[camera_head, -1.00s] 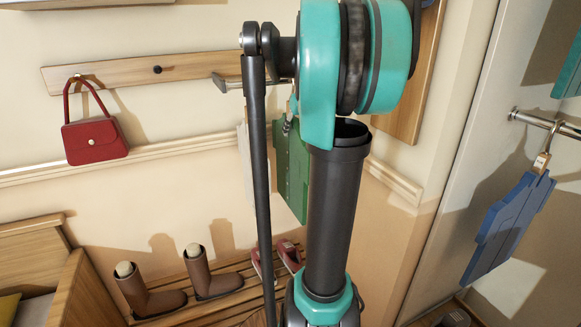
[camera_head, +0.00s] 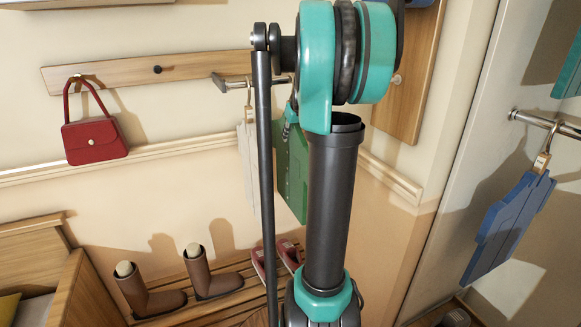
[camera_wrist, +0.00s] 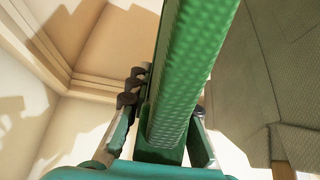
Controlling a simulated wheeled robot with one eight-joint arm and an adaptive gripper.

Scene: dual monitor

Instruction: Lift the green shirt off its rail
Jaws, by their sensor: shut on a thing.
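The green shirt (camera_head: 292,170) hangs below the short rail (camera_head: 250,82) on the back wall in the head view, partly hidden behind my arm. In the wrist view the green shirt (camera_wrist: 190,75) runs up through the middle, seen close and nearly edge-on. My gripper (camera_wrist: 160,112) has its fingers on both sides of it and is shut on it. My arm hides the shirt's top in the head view, so I cannot tell whether its hanger touches the rail.
A pale grey garment (camera_head: 249,170) hangs just left of the green shirt and shows large at the right of the wrist view (camera_wrist: 265,80). A red handbag (camera_head: 95,140) hangs further left. A blue shirt (camera_head: 508,228) hangs at right. Boots (camera_head: 198,275) stand below on a slatted rack.

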